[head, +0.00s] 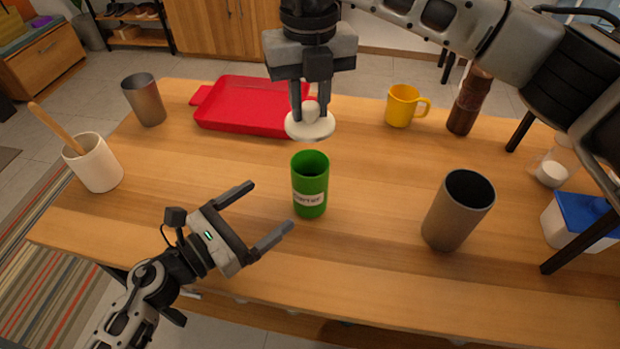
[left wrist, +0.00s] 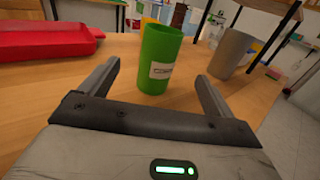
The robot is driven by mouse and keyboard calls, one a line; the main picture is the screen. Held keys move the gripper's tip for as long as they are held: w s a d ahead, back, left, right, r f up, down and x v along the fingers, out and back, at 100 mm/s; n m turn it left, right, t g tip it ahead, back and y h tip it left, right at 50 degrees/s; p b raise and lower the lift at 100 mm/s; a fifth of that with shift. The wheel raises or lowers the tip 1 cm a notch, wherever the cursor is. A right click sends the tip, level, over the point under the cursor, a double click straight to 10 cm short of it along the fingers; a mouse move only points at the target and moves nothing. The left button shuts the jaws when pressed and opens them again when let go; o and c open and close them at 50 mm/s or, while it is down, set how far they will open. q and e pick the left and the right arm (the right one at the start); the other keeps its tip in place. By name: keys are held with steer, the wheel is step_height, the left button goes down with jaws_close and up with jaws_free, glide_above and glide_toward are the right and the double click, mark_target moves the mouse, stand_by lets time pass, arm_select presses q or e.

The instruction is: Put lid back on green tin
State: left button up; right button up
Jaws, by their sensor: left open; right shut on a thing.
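The green tin (head: 310,184) stands upright and open at the middle of the table, with a white label on its front. It also shows in the left wrist view (left wrist: 160,58), ahead of my open fingers. My right gripper (head: 309,104) is shut on the knob of the white lid (head: 311,127) and holds it above and behind the tin, apart from it. My left gripper (head: 270,212) is open and empty, to the left of the tin and near the table's front. It also shows in the left wrist view (left wrist: 160,85). It does not touch the tin.
A red tray (head: 245,118) lies behind, with a grey cup (head: 145,100) and a white pot with a wooden spoon (head: 96,163) at left. At right stand a yellow mug (head: 402,106), a brown mill (head: 467,105), a grey-brown cup (head: 458,210) and a blue-lidded box (head: 580,220).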

mark_target(311, 174)
arm_select(q)
steer(key=shift+s, duration=0.15)
arm_select(e)
steer(key=shift+s, duration=0.15)
arm_select(q)
steer(key=x, duration=1.2)
steer(key=c, duration=1.5)
arm_select(e)
steer(key=shift+f, duration=2.5)
